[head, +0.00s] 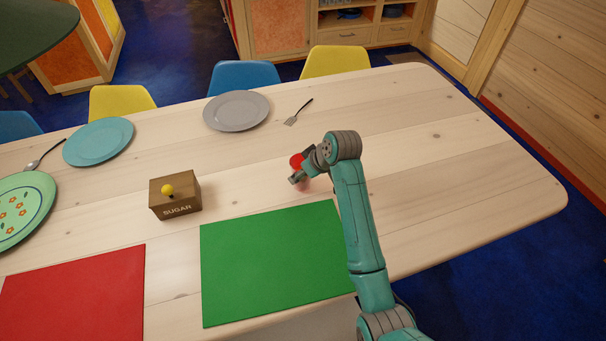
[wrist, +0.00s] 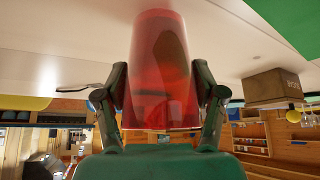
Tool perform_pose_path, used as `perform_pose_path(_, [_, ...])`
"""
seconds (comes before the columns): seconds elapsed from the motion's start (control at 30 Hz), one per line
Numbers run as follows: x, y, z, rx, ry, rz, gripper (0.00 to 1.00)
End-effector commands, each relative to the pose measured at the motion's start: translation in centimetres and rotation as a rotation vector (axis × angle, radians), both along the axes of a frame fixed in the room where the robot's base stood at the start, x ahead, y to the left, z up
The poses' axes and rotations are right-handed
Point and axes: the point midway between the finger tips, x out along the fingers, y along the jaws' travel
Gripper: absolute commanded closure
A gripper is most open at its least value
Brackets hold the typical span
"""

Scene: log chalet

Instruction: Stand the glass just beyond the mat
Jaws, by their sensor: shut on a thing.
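A red see-through glass (head: 296,160) is held in my gripper (head: 304,174), over the table just past the far edge of the green mat (head: 270,262), toward that mat's right side. In the wrist view, the glass (wrist: 160,45) stands between the two fingers of my gripper (wrist: 161,75), one on each side. That view is upside down, with the table at the top. The glass looks upright and close to the tabletop; I cannot tell if it touches. In the head view, my gripper hides part of it. A red mat (head: 75,300) lies left of the green one.
A brown sugar box (head: 175,195) with a yellow knob stands left of the glass. The table (head: 460,150) is clear to the right of my arm.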

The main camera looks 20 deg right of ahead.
Motion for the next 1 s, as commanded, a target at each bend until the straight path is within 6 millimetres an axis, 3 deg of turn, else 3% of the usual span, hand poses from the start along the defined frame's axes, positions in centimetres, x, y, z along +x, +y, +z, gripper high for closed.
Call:
perform_pose_path(0.1, [0.02,0.00,-1.17,-0.001,-0.002,0.000,0.86])
perform_pose_path(0.47, [0.04,-0.01,-1.53,0.000,-0.002,-0.001,0.86])
perform_pose_path(0.5, [0.02,-0.01,-1.57,0.000,-0.001,-0.001,0.24])
perform_pose_path(0.57, [0.02,-0.01,-1.56,0.000,-0.001,-0.001,0.09])
perform_pose_path(1.0, [-0.04,-0.07,-1.06,0.000,-0.002,0.000,0.06])
